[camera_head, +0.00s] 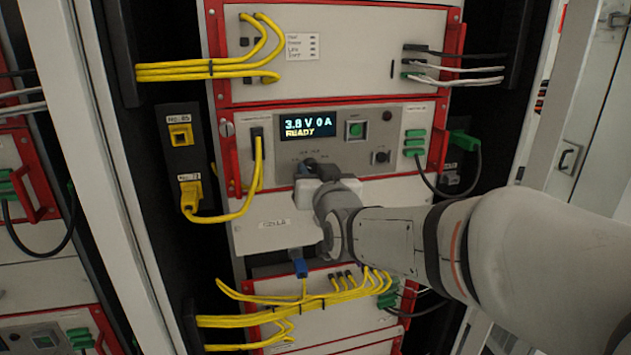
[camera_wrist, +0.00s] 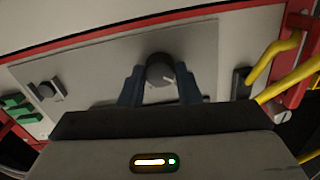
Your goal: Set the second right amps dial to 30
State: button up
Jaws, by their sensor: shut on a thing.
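The panel's lit display (camera_head: 307,125) reads 3.8 V 0 A and READY in the head view. My gripper (camera_head: 316,172) is at the panel just below this display. In the wrist view a round dark dial (camera_wrist: 160,71) with a light pointer mark sits between the two fingers of my gripper (camera_wrist: 160,86), which is shut on it. In the head view my gripper largely hides this dial and its scale.
A green button (camera_head: 355,130) sits right of the display. Green connectors (camera_head: 414,142) line the panel's right side, and a yellow cable (camera_head: 258,165) plugs in at its left. Red handles frame the unit. More yellow cables (camera_head: 300,312) cross the unit below.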

jog(key=m+b, duration=0.5)
jog(key=b, duration=0.2)
jog(key=m+b, duration=0.4)
jog(key=b, duration=0.3)
jog(key=shift+f+m, duration=0.2)
jog(key=shift+m, duration=0.2)
jog(key=m+b, duration=0.1)
jog(key=m, duration=0.1)
jog(key=shift+r+m, duration=0.1)
jog(key=shift+m, duration=0.2)
jog(key=m+b, duration=0.1)
jog(key=m, duration=0.2)
jog(key=shift+m, duration=0.4)
jog(key=m+b, duration=0.1)
jog(key=m, duration=0.5)
jog(key=shift+r, duration=0.15)
jog(key=shift+m, duration=0.4)
jog(key=o, duration=1)
jog(key=shift+c, duration=0.2)
